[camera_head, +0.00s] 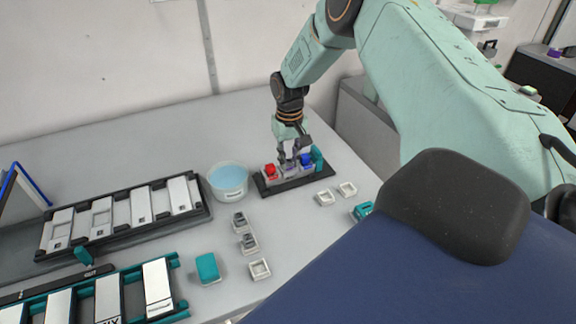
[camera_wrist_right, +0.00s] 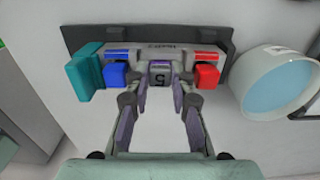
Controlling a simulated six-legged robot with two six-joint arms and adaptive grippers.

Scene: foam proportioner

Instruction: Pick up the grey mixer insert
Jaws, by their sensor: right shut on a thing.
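The grey mixer insert (camera_wrist_right: 160,78), with a dark mark like a 5 on its face, sits in a dark rack (camera_wrist_right: 215,36) between a blue block (camera_wrist_right: 116,75) and a red block (camera_wrist_right: 207,75). My right gripper (camera_wrist_right: 160,84) reaches down to it, with one finger on each side, shut on it. In the head view my right gripper (camera_head: 290,160) is over the middle of the rack (camera_head: 290,185), and its fingers mostly hide the insert. I cannot tell whether the insert is lifted. My left gripper is not in view.
A teal block (camera_wrist_right: 85,70) stands at the rack's end. A round tub of blue liquid (camera_head: 228,181) is close to the rack's left. Small white square trays (camera_head: 325,197) and a loose teal block (camera_head: 207,268) lie nearer. A long tray of white plates (camera_head: 125,213) fills the left.

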